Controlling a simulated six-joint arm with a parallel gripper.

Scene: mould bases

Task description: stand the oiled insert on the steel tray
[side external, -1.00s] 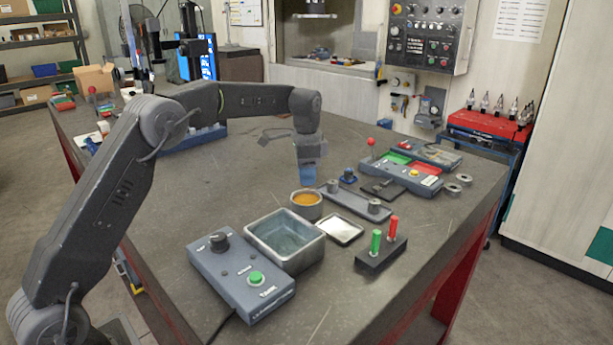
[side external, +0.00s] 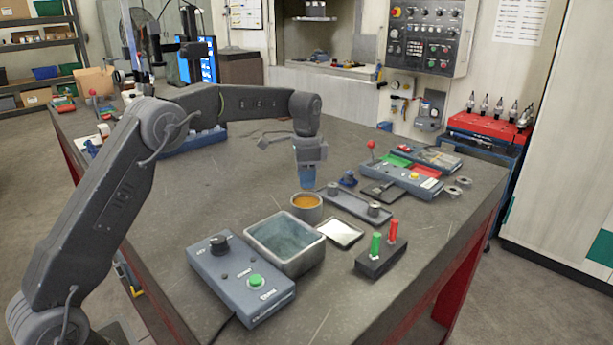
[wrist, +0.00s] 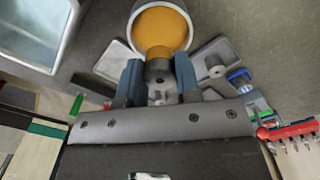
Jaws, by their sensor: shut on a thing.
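My gripper (side external: 306,184) points down just above and behind the round cup of amber oil (side external: 307,208). In the wrist view its blue fingers (wrist: 159,78) are shut on a grey cylindrical insert (wrist: 158,69) with a hole in its top. A small square tray with a bright metallic floor (side external: 340,233) lies right of the cup. It also shows in the wrist view (wrist: 112,60), left of the fingers.
A long grey tray (side external: 352,204) behind the small tray bears two inserts (side external: 374,208). An open grey basin (side external: 285,246) and a control box (side external: 240,278) are in front. A block with green and red posts (side external: 381,250) stands at right.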

